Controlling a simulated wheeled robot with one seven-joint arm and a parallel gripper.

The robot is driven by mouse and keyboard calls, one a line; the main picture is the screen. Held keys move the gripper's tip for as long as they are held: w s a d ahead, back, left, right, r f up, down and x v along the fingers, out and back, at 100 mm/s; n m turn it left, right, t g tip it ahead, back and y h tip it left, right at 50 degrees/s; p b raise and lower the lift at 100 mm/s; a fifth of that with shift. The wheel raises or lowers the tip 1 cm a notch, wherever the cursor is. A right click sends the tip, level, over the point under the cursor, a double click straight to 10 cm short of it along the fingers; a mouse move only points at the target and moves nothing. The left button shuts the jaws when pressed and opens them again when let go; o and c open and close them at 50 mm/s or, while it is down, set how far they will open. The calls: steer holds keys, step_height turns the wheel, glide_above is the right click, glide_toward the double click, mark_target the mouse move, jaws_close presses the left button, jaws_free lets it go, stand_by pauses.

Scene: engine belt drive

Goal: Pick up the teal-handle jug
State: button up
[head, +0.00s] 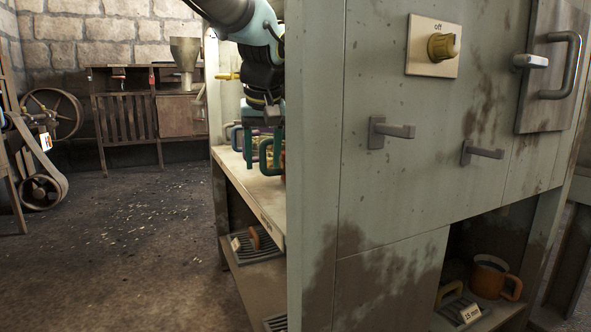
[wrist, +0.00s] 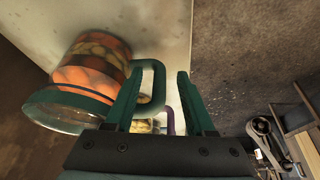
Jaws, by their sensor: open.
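The teal-handle jug (wrist: 92,80) fills the left of the wrist view. It is clear, with teal trim and orange and yellow contents. Its teal handle (wrist: 160,82) lies between my two teal fingers in that view; the left finger overlaps the handle's loop. I cannot tell whether either finger touches it. My gripper (wrist: 160,71) is open and holds nothing. In the head view my gripper (head: 262,158) points down over the shelf inside the cabinet opening. The jug's body there is mostly hidden by the cabinet panel.
A purple handle (wrist: 170,120) shows just beyond the jug, partly hidden by my gripper. The cabinet's side panel (head: 318,180) stands close on the right. An orange mug (head: 488,277) sits in the lower right bay. The floor (head: 130,220) on the left is open.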

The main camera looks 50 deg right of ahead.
steer(key=shift+r, duration=0.1)
steer(key=shift+c, duration=0.4)
jaws_close()
stand_by(0.8)
